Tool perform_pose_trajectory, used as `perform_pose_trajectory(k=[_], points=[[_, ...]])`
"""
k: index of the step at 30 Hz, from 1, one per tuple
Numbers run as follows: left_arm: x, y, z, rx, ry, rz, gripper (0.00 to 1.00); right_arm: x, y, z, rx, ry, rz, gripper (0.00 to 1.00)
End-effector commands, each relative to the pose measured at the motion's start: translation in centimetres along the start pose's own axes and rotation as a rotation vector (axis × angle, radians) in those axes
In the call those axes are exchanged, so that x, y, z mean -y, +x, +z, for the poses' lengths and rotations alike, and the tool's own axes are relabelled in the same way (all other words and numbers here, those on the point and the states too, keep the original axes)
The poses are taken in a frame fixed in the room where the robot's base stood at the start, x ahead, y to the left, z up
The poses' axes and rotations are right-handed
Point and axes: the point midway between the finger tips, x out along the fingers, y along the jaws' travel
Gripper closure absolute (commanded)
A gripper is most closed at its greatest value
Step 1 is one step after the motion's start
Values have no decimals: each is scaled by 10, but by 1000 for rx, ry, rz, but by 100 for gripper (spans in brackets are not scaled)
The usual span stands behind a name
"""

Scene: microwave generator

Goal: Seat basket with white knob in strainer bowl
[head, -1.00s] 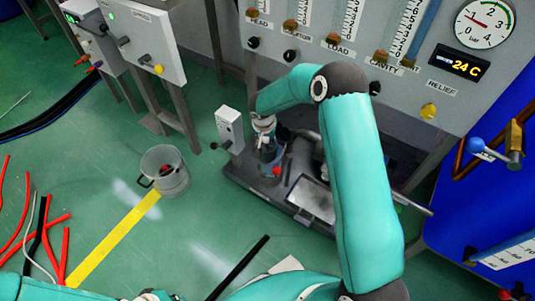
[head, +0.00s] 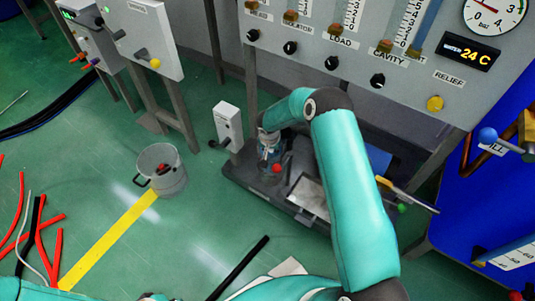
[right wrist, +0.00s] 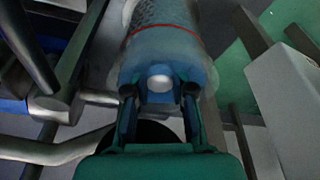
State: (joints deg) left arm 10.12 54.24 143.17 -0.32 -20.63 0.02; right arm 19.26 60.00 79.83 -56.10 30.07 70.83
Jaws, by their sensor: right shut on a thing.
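The basket shows in the right wrist view as a grey mesh body (right wrist: 165,14) with a thin red band and a blue end. Its white knob (right wrist: 160,78) lies between the fingertips of my right gripper (right wrist: 160,92), which is shut on it. A clear, pale rim surrounds the mesh; I cannot tell how deep the basket sits. In the head view the bluish, see-through strainer bowl (head: 269,155) stands on the dark skid, with my right wrist right above it. The right fingers are mostly hidden there. My left gripper is not in view.
A red knob (head: 277,168) sits at the bowl's front. A small grey box (head: 228,124) stands left of it, and the panel (head: 300,65) rises behind. Red and black hoses lie at the left.

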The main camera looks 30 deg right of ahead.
Motion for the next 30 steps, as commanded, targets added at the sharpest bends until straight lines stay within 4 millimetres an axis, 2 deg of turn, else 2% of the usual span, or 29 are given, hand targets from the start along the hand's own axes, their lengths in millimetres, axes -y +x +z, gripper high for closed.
perform_pose_trajectory(k=[12, 13, 17, 26, 30], points=[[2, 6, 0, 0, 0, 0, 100, 1, 6, 1, -2, 0, -1, 100], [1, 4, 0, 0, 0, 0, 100, 0, 5, 1, -1, 0, -1, 72], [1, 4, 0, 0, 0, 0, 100, 1, 5, 1, -1, 0, -1, 52], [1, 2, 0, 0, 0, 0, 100, 1, 4, 1, -1, -1, 0, 52], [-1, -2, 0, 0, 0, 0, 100, 1, -5, 0, -1, -1, -1, 52]])
